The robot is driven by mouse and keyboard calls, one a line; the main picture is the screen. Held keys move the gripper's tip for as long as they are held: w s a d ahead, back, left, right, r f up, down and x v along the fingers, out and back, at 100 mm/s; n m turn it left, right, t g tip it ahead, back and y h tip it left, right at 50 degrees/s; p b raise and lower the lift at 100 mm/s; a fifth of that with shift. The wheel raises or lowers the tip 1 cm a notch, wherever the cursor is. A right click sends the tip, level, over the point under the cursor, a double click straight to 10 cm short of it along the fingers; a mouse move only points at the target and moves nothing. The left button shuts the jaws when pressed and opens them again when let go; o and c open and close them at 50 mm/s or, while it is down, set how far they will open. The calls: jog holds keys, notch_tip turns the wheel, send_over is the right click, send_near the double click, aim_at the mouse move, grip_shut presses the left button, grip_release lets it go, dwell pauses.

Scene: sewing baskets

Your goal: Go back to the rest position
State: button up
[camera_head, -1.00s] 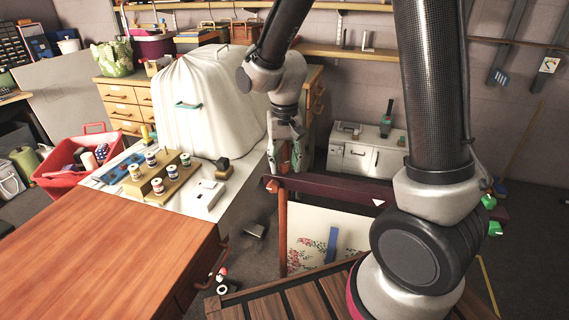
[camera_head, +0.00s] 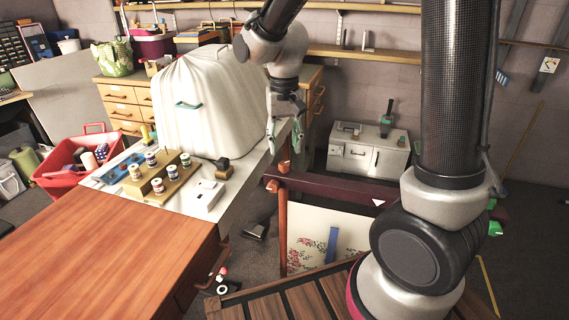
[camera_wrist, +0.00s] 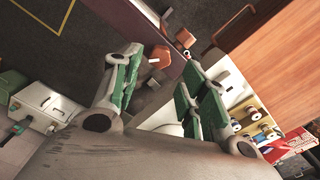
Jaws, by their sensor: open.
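My gripper (camera_head: 285,140) hangs from my raised arm in the head view, to the right of the white covered machine (camera_head: 205,100) and above the left end of the dark red rail (camera_head: 335,187). In the wrist view my gripper (camera_wrist: 160,95) has its two green-padded fingers apart, with nothing held between them. An orange-brown wooden peg (camera_wrist: 160,56) shows beyond the fingertips in the wrist view, apart from them.
A wooden table (camera_head: 110,250) fills the lower left. Thread spools stand on a stepped wooden rack (camera_head: 172,180). A red basket (camera_head: 60,165) is at the left. A white cabinet (camera_head: 352,158) stands at the back. Dark floor (camera_head: 305,165) shows behind the rail.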

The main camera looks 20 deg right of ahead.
jog(key=shift+s+d+n, duration=0.1)
jog(key=shift+s+n, duration=0.15)
jog(key=shift+n, duration=0.25)
jog(key=shift+s+d+f+n+g, duration=0.25)
jog(key=shift+s+n, duration=0.1)
jog(key=shift+s, duration=0.25)
jog(key=shift+s+d+f+n+g, duration=0.1)
jog(key=shift+s+d+n+g, duration=0.1)
jog(key=shift+s+n, duration=0.25)
jog(key=s+d+r+t, duration=0.5)
jog(key=s+d+r, duration=0.7)
jog(key=s, duration=0.4)
jog(key=shift+s+d+r+m, duration=0.2)
jog(key=shift+d+r+m, duration=0.15)
jog(key=shift+d, duration=0.55)
jog(key=shift+s, duration=0.1)
